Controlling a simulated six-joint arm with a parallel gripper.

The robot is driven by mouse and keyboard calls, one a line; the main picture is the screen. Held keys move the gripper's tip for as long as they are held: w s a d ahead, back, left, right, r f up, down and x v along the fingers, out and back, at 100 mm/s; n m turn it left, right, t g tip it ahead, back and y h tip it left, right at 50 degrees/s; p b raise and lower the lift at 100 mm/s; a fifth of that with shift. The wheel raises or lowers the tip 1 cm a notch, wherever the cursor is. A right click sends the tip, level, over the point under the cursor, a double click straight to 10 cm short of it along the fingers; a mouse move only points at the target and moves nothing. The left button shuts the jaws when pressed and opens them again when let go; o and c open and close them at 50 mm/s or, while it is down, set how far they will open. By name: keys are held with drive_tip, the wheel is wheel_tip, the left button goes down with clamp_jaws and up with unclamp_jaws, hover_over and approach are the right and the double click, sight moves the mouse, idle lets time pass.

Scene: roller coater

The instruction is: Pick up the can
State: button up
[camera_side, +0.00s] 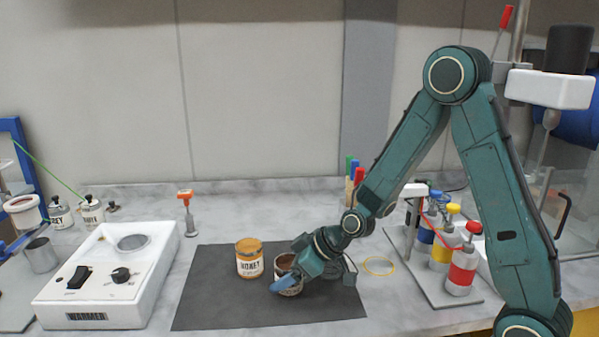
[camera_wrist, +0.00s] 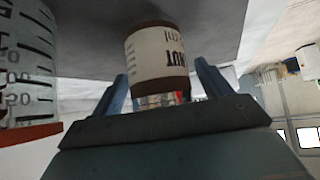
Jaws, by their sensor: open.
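A can (camera_side: 287,264) with a brown top stands on the dark mat (camera_side: 215,300), partly hidden by my gripper in the side view. In the wrist view the can (camera_wrist: 158,52) has a cream label ending in "NUT", upside down, between brown bands. My gripper (camera_side: 288,282) is low over the mat, with a blue finger in front of the can. In the wrist view my gripper (camera_wrist: 162,75) is open, with one finger on each side of the can's near end. I cannot tell whether either finger touches it.
An orange-topped HONEY can (camera_side: 249,261) stands just left of the can. A clear graduated vessel (camera_wrist: 25,65) is close at the left in the wrist view. A white warmer (camera_side: 95,290) is left of the mat; a rack of colored bottles (camera_side: 462,270) is right.

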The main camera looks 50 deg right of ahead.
drive_tip(key=shift+w+a+f, duration=0.2)
drive_tip(key=shift+w+f, duration=0.25)
drive_tip(key=shift+f, duration=0.1)
drive_tip(key=c, duration=1.2)
drive_tip(key=shift+r, duration=0.2)
wheel_tip(320, 180, up, 20)
drive_tip(key=shift+f, duration=0.1)
idle(0.6)
